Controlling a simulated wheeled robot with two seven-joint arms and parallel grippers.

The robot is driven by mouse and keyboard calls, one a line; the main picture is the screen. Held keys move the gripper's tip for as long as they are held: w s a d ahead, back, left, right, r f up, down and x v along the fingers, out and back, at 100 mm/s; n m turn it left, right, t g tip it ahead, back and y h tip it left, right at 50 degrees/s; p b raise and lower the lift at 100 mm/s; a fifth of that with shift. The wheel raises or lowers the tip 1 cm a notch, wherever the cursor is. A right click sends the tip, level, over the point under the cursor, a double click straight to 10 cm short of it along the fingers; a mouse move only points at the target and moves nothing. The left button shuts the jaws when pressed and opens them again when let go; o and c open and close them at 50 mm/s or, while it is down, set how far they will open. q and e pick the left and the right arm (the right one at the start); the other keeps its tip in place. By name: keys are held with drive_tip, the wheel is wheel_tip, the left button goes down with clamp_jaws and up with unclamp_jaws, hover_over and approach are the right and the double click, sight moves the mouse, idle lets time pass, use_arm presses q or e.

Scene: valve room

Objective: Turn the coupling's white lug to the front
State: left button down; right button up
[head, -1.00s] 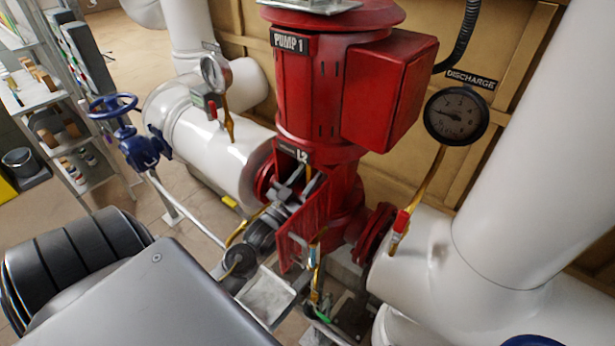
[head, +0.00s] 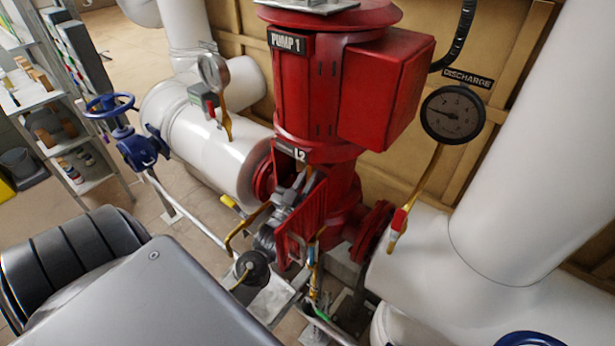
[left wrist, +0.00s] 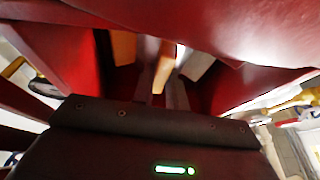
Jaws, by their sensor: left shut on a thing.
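The red pump (head: 308,95) stands upright in the head view. Its opening below the L2 label shows the coupling only in part. My left gripper (head: 297,190) reaches into this opening behind a red guard plate (head: 305,230). In the left wrist view, my left gripper (left wrist: 162,85) is shut on a narrow tan-looking lug (left wrist: 163,73) of the coupling, inside the red housing. A pale grey-white piece (left wrist: 198,63) shows to its right and a tan piece (left wrist: 123,47) to its left. I cannot tell which is the white lug. My right gripper is not in view.
A large white pipe (head: 510,150) and the discharge gauge (head: 453,115) stand right. Thin yellow tubing (head: 245,225) runs close beside my left gripper.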

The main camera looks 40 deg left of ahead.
use_arm(q)
drive_tip(key=c, duration=1.4)
unclamp_jaws()
drive_tip(key=shift+s+f+b, duration=0.3)
drive_tip(key=shift+s+f, duration=0.05)
drive_tip(key=shift+s, duration=0.05)
drive_tip(key=b+v, duration=0.3)
drive_tip(key=v, duration=0.6)
drive_tip(key=shift+s+b, duration=0.3)
drive_tip(key=shift+s, duration=0.1)
drive_tip(key=shift+d, duration=0.1)
